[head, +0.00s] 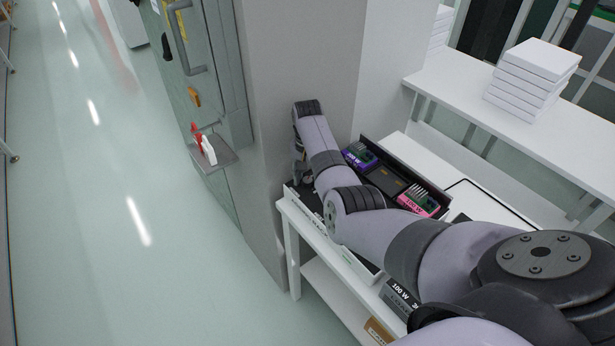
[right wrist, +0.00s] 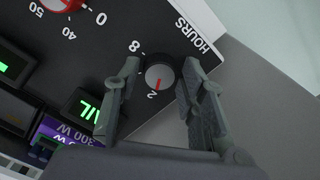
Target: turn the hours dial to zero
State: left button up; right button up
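The hours dial (right wrist: 160,77) is a small round grey knob with a dark edge and a red pointer line. It sits on a black panel (right wrist: 110,40) marked HOURS, with 8 and 2 beside it. The red line points toward the 2. My right gripper (right wrist: 160,72) is open, with one finger on each side of the dial. A gap shows at the left finger; the right finger is close to the knob, and I cannot tell whether it touches. In the head view my right arm largely hides the gripper and the panel. My left gripper is not in view.
A red dial (right wrist: 62,3) marked 0, 40 and 50 is on the same panel, near green-lit displays (right wrist: 88,110). In the head view a purple 300 W box (head: 359,156) and a pink box (head: 420,203) lie in a black tray by a grey pillar (head: 300,60).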

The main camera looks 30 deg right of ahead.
jog(key=c, duration=0.8)
jog(key=shift+n, duration=0.3)
jog(key=shift+r+n+p, duration=0.15)
jog(key=shift+n+p, duration=0.75)
jog(key=n+p, duration=0.1)
jog(key=n, duration=0.1)
jog(key=shift+n, duration=0.3)
jog(key=n+p, duration=0.1)
jog(key=n, duration=0.2)
jog(key=shift+n, duration=0.3)
jog(key=shift+n+p, duration=0.45)
jog(key=shift+n, duration=1.15)
